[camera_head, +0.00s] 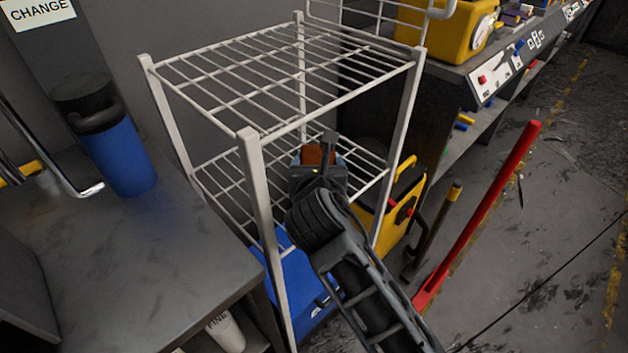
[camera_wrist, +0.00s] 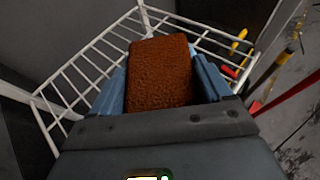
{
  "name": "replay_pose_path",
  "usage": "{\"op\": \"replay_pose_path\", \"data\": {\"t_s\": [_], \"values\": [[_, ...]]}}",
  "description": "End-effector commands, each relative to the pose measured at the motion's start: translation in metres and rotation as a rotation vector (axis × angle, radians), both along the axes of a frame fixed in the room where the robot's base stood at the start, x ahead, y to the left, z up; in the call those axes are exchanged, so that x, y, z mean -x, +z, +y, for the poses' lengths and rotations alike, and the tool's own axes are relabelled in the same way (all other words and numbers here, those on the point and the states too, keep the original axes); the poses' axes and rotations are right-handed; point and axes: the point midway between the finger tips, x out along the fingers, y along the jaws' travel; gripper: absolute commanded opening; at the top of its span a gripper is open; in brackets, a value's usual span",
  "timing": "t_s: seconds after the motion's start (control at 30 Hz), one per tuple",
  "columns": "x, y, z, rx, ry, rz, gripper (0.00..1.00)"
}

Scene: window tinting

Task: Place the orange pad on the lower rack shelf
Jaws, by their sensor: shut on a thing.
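The orange pad (camera_wrist: 160,75) is a rough, rust-orange block. My gripper (camera_wrist: 165,85) is shut on it, with a blue finger on each side of the pad in the wrist view. In the head view the pad (camera_head: 317,155) shows small at the end of my arm, between the two levels of the white wire rack. The lower rack shelf (camera_head: 228,185) is a white wire grid; it also shows around the pad in the wrist view (camera_wrist: 85,72). My gripper (camera_head: 318,160) is over this shelf. Whether the pad touches the wires I cannot tell.
The upper wire shelf (camera_head: 285,80) is empty and lies above my gripper. White rack posts (camera_head: 262,215) stand at the corners. A grey table (camera_head: 140,235) with a blue bottle (camera_head: 122,155) is at the left. A yellow case (camera_head: 402,205) and a red bar (camera_head: 480,215) are at the right.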

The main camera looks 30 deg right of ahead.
Motion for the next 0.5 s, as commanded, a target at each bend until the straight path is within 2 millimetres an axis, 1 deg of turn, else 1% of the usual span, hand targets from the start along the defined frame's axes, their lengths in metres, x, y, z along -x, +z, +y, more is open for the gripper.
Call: {"op": "replay_pose_path", "data": {"t_s": [0.03,0.1,0.23,0.4,0.5], "values": [[-0.005,-0.003,0.002,0.001,0.001,-0.001,0.45],[-0.007,-0.005,0.004,0.001,0.001,-0.001,0.45],[-0.008,-0.012,0.004,0.001,-0.001,0.001,0.45],[-0.008,-0.036,0.004,0.001,0.000,0.003,0.45],[-0.008,-0.045,0.004,0.001,0.000,0.000,0.45]]}}
